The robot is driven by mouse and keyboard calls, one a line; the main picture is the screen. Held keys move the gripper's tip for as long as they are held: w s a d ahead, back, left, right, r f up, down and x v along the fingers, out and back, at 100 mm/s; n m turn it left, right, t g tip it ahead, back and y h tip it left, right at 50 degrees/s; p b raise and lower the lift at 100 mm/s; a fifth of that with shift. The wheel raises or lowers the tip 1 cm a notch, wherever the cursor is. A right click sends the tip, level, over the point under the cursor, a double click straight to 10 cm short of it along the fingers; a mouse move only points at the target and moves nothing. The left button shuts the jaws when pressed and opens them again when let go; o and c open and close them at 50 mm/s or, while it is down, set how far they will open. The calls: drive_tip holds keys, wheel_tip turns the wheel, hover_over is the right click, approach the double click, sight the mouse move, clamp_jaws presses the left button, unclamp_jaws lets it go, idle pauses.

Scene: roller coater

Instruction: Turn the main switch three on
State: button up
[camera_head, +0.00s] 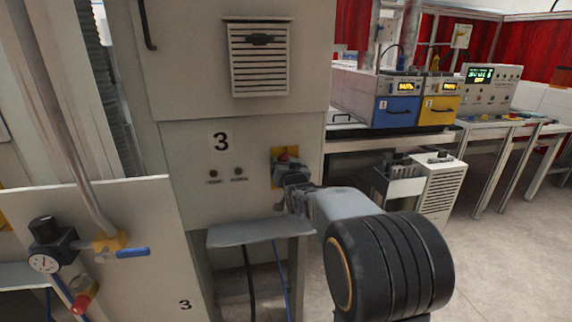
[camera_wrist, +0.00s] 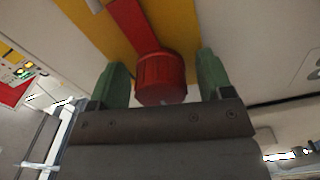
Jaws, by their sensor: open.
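The main switch three is a red knob (camera_wrist: 161,78) on a yellow plate (camera_head: 279,176), set in a grey cabinet panel (camera_head: 190,150) marked with a large 3. In the head view my gripper (camera_head: 292,178) is right at the switch and covers much of it. In the wrist view my gripper (camera_wrist: 161,82) has its two green fingers apart, one on each side of the red knob. Narrow gaps show between the knob and the fingers, so it does not look gripped. A red bar (camera_wrist: 130,25) runs from the knob across the yellow plate.
A pressure gauge (camera_head: 43,263) with a blue-handled valve (camera_head: 132,253) is at the lower left. Blue (camera_head: 397,111) and yellow units stand on a bench at right.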

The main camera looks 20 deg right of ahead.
drive_tip(key=c, duration=0.9)
